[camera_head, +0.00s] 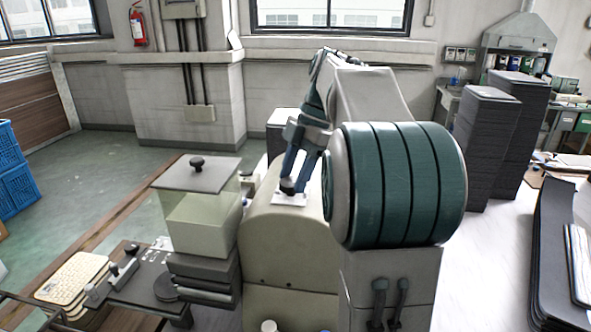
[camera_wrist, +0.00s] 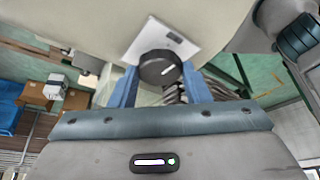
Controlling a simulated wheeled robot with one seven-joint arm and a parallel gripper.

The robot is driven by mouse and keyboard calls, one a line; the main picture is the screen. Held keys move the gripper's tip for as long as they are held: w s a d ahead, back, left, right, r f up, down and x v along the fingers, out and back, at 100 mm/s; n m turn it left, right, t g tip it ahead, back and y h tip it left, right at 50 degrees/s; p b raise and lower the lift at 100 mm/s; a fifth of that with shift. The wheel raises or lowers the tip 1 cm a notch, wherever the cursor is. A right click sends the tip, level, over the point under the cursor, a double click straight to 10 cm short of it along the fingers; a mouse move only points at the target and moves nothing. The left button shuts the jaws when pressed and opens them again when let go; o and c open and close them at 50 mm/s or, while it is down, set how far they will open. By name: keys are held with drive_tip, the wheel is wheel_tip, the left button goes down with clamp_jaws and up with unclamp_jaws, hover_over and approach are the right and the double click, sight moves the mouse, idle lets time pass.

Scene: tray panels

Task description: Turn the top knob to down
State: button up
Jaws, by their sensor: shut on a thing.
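In the wrist view a dark round knob (camera_wrist: 152,72) sits on a white square plate (camera_wrist: 150,36) fixed to a cream curved surface. In the head view my gripper (camera_head: 288,188) reaches down to the white plate (camera_head: 292,200) on the rounded cream housing (camera_head: 285,240).
A clear box (camera_head: 200,222) with a dark knobbed lid (camera_head: 198,176) stands left of the housing. Dark stacks (camera_head: 484,150) stand at the right. Blue crates (camera_head: 12,170) are at the far left. The green floor (camera_head: 85,175) between is open.

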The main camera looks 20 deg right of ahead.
drive_tip(key=shift+n, duration=0.5)
drive_tip(key=o, duration=1)
drive_tip(key=shift+f, duration=0.1)
drive_tip(key=shift+c, duration=0.2)
drive_tip(key=p+v, duration=0.6)
drive_tip(key=v, duration=0.8)
drive_tip(key=shift+w, duration=0.25)
drive_tip(key=shift+a+f, duration=0.1)
drive_tip(key=shift+a, duration=0.1)
